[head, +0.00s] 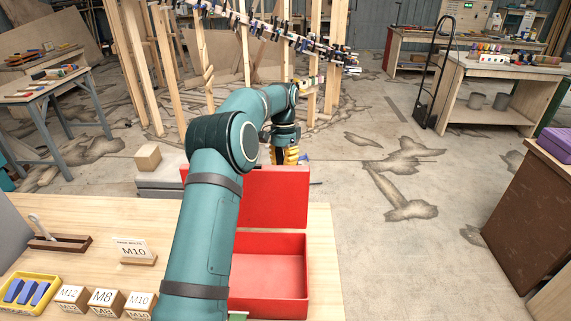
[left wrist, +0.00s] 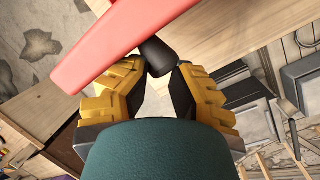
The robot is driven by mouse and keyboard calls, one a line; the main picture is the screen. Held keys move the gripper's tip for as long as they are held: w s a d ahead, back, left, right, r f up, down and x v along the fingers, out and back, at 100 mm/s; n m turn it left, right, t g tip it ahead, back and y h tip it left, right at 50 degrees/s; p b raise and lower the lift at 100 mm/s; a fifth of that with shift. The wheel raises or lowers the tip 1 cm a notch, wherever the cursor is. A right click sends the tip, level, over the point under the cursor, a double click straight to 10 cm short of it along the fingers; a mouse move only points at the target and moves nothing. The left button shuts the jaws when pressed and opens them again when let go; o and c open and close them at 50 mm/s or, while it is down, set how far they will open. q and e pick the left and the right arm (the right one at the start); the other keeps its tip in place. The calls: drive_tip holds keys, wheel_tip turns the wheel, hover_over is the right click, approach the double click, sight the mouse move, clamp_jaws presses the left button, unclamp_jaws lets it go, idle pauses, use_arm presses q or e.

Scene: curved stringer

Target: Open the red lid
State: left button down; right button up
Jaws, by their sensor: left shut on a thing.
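The red lid (head: 275,197) stands raised, roughly upright, at the back edge of the open red box (head: 304,275). The box sits on the wooden table, and its inside looks empty where it shows. My left arm crosses in front and hides the left part of box and lid. My left gripper (head: 288,155), with yellow fingers, is at the lid's top edge, partly behind it. In the left wrist view the gripper (left wrist: 163,75) is shut on a black knob (left wrist: 157,55) on the red lid (left wrist: 125,40). My right gripper is not in view.
On the table at left are a yellow tray (head: 52,284) with blue pieces, several labelled wooden blocks (head: 106,301), an M10 sign (head: 133,250) and a wooden holder (head: 60,243). A brown cabinet (head: 520,225) stands at right. The floor between is free.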

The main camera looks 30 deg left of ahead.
use_arm(q)
drive_tip(key=shift+s+a+f, duration=0.1)
drive_tip(key=shift+s+f, duration=0.15)
drive_tip(key=shift+f, duration=0.35)
drive_tip(key=shift+s+a+f, duration=0.1)
drive_tip(key=shift+s+f, duration=0.1)
drive_tip(key=shift+f, duration=0.4)
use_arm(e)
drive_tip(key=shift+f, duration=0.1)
use_arm(q)
drive_tip(key=c, duration=0.9)
unclamp_jaws()
drive_tip(key=shift+o, duration=1.3)
drive_tip(key=shift+s+a, duration=0.1)
drive_tip(key=shift+a, duration=0.15)
drive_tip(key=shift+a+f, duration=0.1)
drive_tip(key=shift+w+d+r, duration=0.2)
drive_tip(key=shift+w+r, duration=0.05)
drive_tip(key=shift+w, duration=0.05)
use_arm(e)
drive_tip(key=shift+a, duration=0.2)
use_arm(q)
drive_tip(key=shift+r, duration=0.1)
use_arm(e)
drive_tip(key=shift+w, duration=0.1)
